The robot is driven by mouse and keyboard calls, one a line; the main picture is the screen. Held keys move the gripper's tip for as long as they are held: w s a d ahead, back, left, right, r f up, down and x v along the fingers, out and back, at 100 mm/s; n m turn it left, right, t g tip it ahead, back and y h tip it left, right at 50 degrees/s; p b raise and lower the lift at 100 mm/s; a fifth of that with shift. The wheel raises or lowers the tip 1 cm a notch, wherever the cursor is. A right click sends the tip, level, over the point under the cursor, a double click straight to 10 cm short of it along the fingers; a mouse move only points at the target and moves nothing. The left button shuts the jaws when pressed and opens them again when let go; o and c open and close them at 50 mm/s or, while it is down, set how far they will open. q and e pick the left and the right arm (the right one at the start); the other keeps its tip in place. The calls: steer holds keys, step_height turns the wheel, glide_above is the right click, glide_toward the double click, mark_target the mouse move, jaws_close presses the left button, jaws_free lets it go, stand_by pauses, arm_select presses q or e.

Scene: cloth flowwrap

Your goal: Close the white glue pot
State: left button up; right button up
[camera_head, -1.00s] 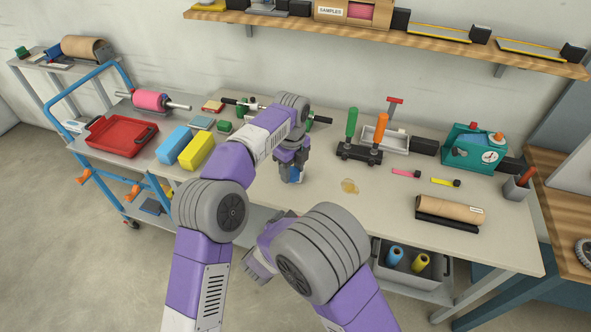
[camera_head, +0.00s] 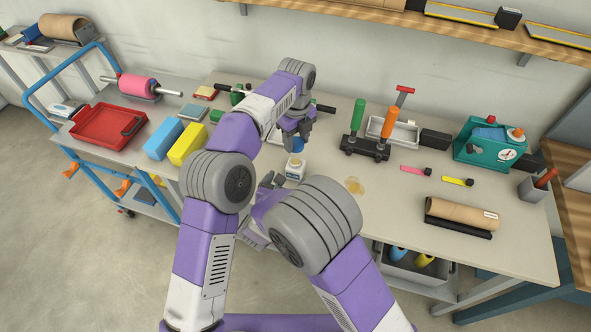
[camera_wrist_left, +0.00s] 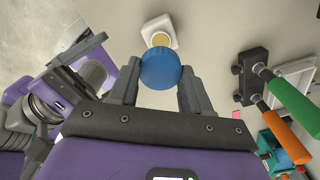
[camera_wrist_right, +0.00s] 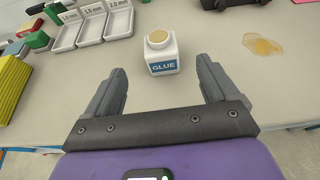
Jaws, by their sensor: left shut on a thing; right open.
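The white glue pot (camera_head: 295,169) stands upright on the bench near its front edge. In the right wrist view its GLUE label and open yellowish mouth show (camera_wrist_right: 161,54). My left gripper (camera_wrist_left: 160,85) is shut on the blue lid (camera_wrist_left: 160,66). In the head view the lid (camera_head: 297,144) hangs from the left gripper, behind and above the pot, apart from it. In the left wrist view the lid partly overlaps the pot (camera_wrist_left: 158,28). My right gripper (camera_wrist_right: 161,85) is open and empty in front of the pot, its fingers pointing towards it.
A glue-coloured spill (camera_head: 355,186) lies right of the pot. A black stand with green and orange handles (camera_head: 365,147) is at the back right. Yellow (camera_head: 188,144) and blue blocks (camera_head: 164,138) are on the left. Bench around the pot is mostly clear.

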steer(key=x, duration=1)
steer(key=shift+w, duration=0.15)
steer(key=c, duration=1.5)
arm_select(q)
glide_above(295, 162)
steer(key=shift+d+f, duration=0.15)
steer(key=shift+f, duration=2.35)
steer(key=shift+f, duration=0.1)
steer(key=shift+f, duration=0.8)
steer(key=shift+f, duration=0.6)
steer(key=o, duration=0.7)
arm_select(e)
jaws_close()
arm_select(q)
steer(key=o, duration=0.3)
steer(key=shift+s, duration=0.1)
arm_select(e)
steer(key=shift+d, duration=0.15)
